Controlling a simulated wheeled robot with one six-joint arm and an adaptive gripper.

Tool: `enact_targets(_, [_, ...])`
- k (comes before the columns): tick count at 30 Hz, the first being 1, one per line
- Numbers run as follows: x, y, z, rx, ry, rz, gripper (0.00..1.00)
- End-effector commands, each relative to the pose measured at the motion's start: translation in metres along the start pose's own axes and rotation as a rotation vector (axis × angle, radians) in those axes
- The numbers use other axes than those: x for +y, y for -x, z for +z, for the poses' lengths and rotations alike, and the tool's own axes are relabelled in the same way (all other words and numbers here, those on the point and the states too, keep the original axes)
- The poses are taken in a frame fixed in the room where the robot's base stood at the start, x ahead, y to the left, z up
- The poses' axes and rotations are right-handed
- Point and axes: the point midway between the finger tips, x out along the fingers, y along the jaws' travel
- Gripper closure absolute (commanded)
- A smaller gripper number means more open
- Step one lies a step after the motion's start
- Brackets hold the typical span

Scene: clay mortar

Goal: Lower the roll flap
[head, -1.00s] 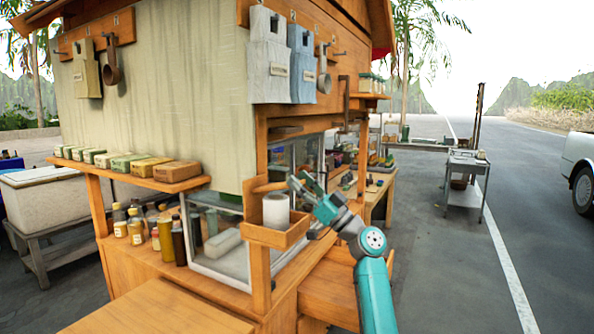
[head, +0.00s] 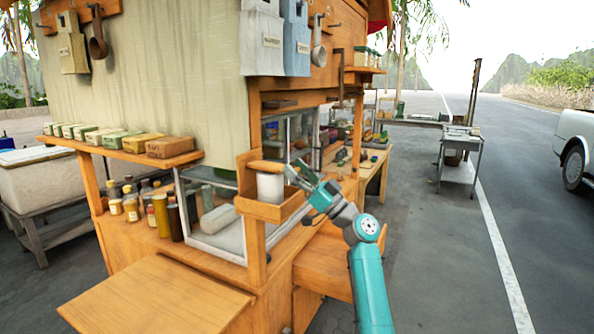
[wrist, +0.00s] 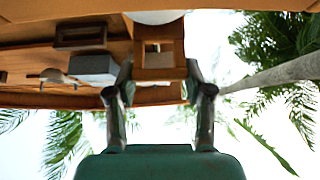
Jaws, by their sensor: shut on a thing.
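The roll flap (head: 267,167) is a small wooden piece at the top of the open wooden holder, just above the white roll (head: 270,188). The roll stands upright in the holder (head: 262,212) at the stall's front corner. My gripper (head: 292,171) comes from the right and reaches the flap's near end. In the wrist view, the two fingers (wrist: 158,74) close on either side of a wooden piece (wrist: 158,73), which looks like the flap. The white roll (wrist: 157,17) shows at the top edge there. The exact contact is small and partly hidden.
A glass case (head: 212,225) and several bottles (head: 172,215) stand on the counter left of the holder. A stall shelf (head: 120,152) carries several boxes. Bags (head: 262,42) hang above. Open pavement lies to the right, with a metal stand (head: 460,155).

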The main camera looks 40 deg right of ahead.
Motion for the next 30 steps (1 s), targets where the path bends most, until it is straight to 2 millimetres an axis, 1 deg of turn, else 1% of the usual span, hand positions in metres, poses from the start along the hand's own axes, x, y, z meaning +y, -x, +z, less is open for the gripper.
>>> enact_targets(1, [0.000,0.003,0.008,-0.012,-0.007,0.001,1.00])
enact_targets(2, [0.000,0.004,0.008,-0.012,-0.008,0.001,0.43])
enact_targets(3, [0.000,0.003,0.008,-0.012,-0.007,0.002,0.33])
enact_targets(4, [0.000,0.003,0.008,-0.011,-0.007,0.002,0.26])
enact_targets(5, [0.000,0.003,0.007,-0.010,-0.007,0.002,0.22])
enact_targets(13, [0.000,0.002,0.004,-0.006,-0.004,0.001,0.22])
enact_targets(17, [0.001,0.006,0.003,-0.005,-0.004,0.002,0.22])
enact_targets(20, [0.001,0.018,0.004,-0.005,-0.005,0.004,0.22])
enact_targets(22, [0.001,0.029,0.004,-0.006,-0.004,0.003,0.22])
enact_targets(30, [0.001,0.084,0.004,-0.006,-0.005,0.004,0.22])
